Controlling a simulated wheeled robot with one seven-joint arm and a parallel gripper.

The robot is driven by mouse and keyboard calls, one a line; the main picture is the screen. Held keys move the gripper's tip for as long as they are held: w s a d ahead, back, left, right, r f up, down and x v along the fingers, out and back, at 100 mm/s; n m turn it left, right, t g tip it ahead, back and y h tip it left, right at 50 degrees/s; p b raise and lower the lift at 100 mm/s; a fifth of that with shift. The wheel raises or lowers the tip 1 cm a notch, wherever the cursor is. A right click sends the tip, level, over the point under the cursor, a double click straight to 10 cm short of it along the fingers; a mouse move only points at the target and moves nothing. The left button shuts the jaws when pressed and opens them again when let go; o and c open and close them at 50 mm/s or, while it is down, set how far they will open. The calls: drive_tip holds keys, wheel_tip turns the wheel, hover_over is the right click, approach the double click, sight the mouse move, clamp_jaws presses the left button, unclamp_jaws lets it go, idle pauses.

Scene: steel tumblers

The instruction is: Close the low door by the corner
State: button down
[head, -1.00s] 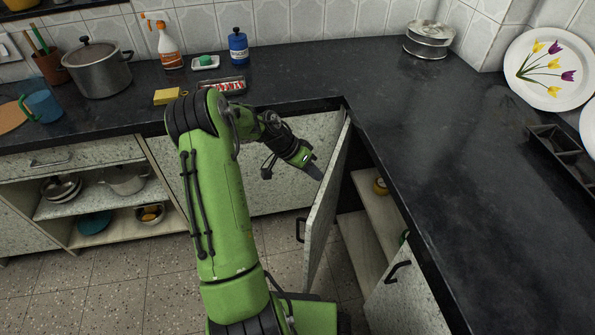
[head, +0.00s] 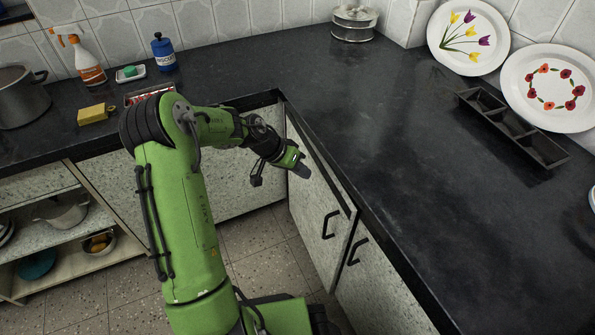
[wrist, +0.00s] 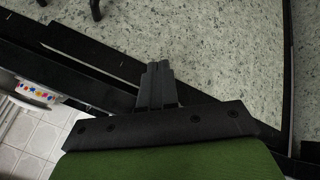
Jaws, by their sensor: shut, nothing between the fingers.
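The low door (head: 315,215) by the corner is a pale speckled panel with a black bar handle (head: 328,224). It stands shut or almost shut under the right-hand counter; I cannot tell if it is fully flush. My gripper (head: 301,171) is shut and empty, at the upper part of the door's front. In the wrist view, the shut fingertips (wrist: 158,68) point at the speckled door face (wrist: 210,50). Whether they touch it is unclear. A black handle (wrist: 96,9) shows at the top of that view.
The dark counter (head: 350,120) overhangs the door. A neighbouring speckled door with a black handle (head: 356,250) stands to the right. Open shelves with bowls (head: 98,243) are at lower left. Tiled floor (head: 262,240) is clear before the door.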

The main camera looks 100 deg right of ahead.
idle(0.3)
drive_tip(key=p+v, duration=0.5)
drive_tip(key=v, duration=1)
drive_tip(key=shift+r, duration=0.35)
drive_tip(key=shift+w, duration=0.2)
drive_tip(key=w+a+r+n+t+h+p, duration=0.1)
drive_tip(key=w+a+r+n+t+p, duration=0.4)
drive_tip(key=w, duration=0.9)
drive_tip(key=w+a+r+n+t+h+p, duration=0.1)
drive_tip(key=w+a+r+n+t+h, duration=0.15)
drive_tip(key=w+a+r+n, duration=0.7)
drive_tip(key=w+a+r+n+t+y+p, duration=0.1)
drive_tip(key=w+a+r+n+t+p, duration=0.2)
drive_tip(key=a, duration=0.5)
drive_tip(key=w+a+r+n+t+y+p, duration=0.15)
drive_tip(key=w+a+r, duration=0.25)
drive_tip(key=a, duration=0.4)
drive_tip(key=s+a+r+n, duration=0.1)
drive_tip(key=s+a+n, duration=0.1)
drive_tip(key=a+n, duration=0.2)
drive_tip(key=s+a+r+n+t+y+p, duration=0.1)
drive_tip(key=s+a+n, duration=0.1)
drive_tip(key=a, duration=0.5)
drive_tip(key=shift+r+n, duration=0.35)
drive_tip(key=shift+n, duration=0.55)
